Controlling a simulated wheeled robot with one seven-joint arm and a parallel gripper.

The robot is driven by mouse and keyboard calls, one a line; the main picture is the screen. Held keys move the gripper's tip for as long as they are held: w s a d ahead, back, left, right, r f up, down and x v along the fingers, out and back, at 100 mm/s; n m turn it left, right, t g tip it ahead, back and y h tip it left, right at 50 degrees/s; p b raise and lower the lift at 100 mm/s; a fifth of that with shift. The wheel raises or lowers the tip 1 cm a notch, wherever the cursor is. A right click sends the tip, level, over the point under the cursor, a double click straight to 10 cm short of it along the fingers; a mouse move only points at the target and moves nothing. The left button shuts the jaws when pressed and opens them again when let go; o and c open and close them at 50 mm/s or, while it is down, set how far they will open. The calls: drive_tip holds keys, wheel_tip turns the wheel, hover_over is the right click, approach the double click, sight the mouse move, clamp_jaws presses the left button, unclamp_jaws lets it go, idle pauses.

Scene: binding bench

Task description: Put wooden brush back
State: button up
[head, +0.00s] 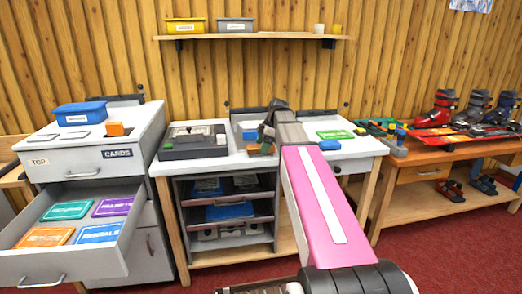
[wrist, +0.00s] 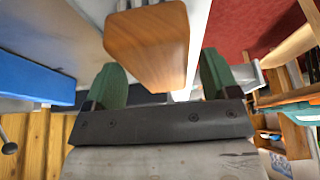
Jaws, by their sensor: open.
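The wooden brush shows in the wrist view as a brown wooden block (wrist: 150,45), large and close, between and beyond the two green fingers. No bristles can be made out. My gripper (wrist: 160,74) is open, with one finger on each side of the wood; I cannot tell if either touches it. In the head view my gripper (head: 268,140) is low over the middle of the white bench (head: 222,162). A small brown piece (head: 254,149) shows beside it there, partly hidden by my arm.
A grey device (head: 194,142) stands left on the bench; a blue block (head: 329,145) and a green card (head: 335,134) lie right. The cabinet's open drawer (head: 50,272) holds several coloured cards. A wall shelf (head: 275,35) is above. Ski boots stand on the right table (head: 420,153).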

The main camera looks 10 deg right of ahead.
drive_tip(key=v, duration=1)
drive_tip(key=shift+a+f, duration=0.1)
